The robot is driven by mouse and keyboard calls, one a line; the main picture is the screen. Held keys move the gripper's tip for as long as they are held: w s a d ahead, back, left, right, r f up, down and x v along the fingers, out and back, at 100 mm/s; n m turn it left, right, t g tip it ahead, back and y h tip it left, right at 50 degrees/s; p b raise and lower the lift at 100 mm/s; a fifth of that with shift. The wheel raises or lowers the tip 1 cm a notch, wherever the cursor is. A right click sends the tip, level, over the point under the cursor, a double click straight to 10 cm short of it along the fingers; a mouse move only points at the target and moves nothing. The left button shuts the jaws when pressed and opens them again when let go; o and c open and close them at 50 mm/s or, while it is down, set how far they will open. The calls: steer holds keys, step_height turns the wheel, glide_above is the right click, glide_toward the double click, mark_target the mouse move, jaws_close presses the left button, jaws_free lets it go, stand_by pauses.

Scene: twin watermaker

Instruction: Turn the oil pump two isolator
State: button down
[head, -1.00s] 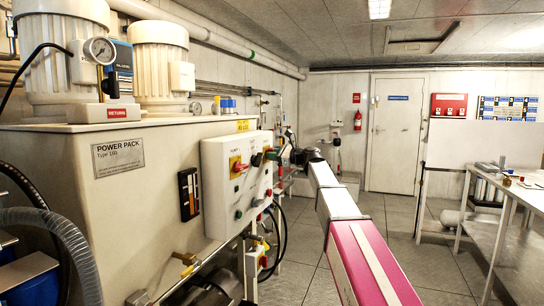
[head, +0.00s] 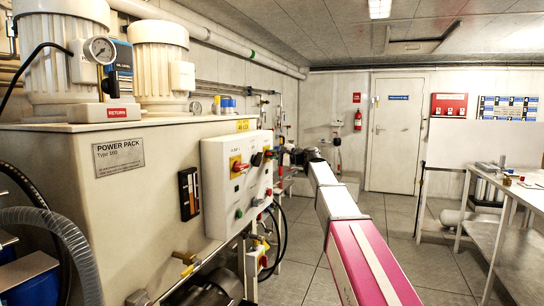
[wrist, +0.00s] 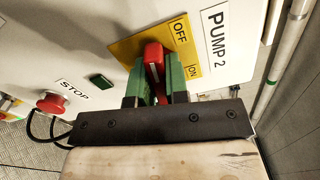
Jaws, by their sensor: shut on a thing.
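The pump two isolator is a red handle (wrist: 154,66) on a yellow plate (wrist: 127,46) marked OFF and ON, beside a "PUMP 2" label (wrist: 215,40). My gripper (wrist: 154,82) is shut on the red handle, with one green finger on each side. The handle runs roughly up the wrist picture, between the fingers; OFF is printed to its upper right and ON to its lower right. In the head view my gripper (head: 271,153) is at the far part of the control box (head: 217,160), and it mostly hides this isolator.
A similar red and yellow isolator (head: 237,166) is nearer on the same box. A red stop button (wrist: 50,103) is left of my gripper in the wrist view. A pipe (wrist: 285,50) runs at the right. A steel bench (head: 515,245) stands right in the head view.

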steer(key=shift+n, duration=1.1)
steer(key=c, duration=1.1)
jaws_free()
steer(key=shift+s+d, duration=0.1)
steer(key=v, duration=1)
steer(key=shift+s+d, duration=0.1)
steer(key=shift+d, duration=0.2)
